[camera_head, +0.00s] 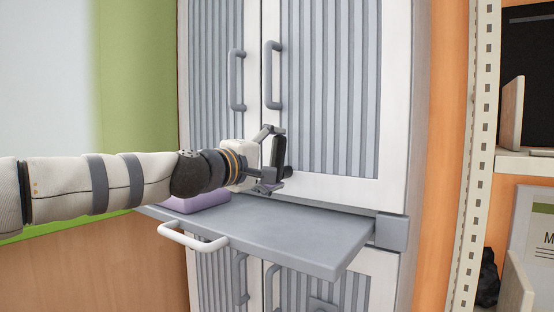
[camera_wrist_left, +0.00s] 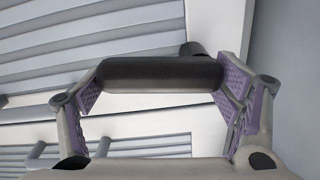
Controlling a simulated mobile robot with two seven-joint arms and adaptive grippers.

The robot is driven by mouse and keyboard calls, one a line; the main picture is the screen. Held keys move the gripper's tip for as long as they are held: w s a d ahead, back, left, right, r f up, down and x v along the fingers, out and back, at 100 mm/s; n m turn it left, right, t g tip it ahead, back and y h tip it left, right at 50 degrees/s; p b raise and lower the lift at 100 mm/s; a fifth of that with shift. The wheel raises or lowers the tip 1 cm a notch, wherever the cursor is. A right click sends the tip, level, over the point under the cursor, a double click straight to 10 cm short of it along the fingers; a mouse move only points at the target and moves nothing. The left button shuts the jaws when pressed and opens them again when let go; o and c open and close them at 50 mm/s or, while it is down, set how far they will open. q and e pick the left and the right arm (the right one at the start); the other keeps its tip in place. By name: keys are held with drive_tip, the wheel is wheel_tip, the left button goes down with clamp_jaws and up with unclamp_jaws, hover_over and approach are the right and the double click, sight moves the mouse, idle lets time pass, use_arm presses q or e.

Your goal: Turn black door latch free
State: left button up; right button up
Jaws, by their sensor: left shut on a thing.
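The black door latch (camera_head: 278,152) is on the white cabinet door, low near the door's inner edge. Its handle stands about upright in the head view. My left gripper (camera_head: 270,160) is shut on the latch handle, with one finger above and one below. In the left wrist view the latch (camera_wrist_left: 160,74) is a dark bar spanning between the purple-padded fingers of my left gripper (camera_wrist_left: 165,84). A short dark stub shows behind the bar's right end. My right gripper is not in view.
A grey pull-out shelf (camera_head: 300,237) juts out just below my left gripper. A purple object (camera_head: 197,201) lies on it, partly behind my arm. Grey handles (camera_head: 272,75) stand out above. A slotted post (camera_head: 478,130) and shelving are at right.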

use_arm(q)
drive_tip(key=shift+w+a+n, duration=0.1)
drive_tip(key=shift+a+n, duration=0.05)
drive_tip(key=shift+n, duration=0.65)
drive_tip(key=o, duration=1.9)
drive_tip(key=v, duration=1.2)
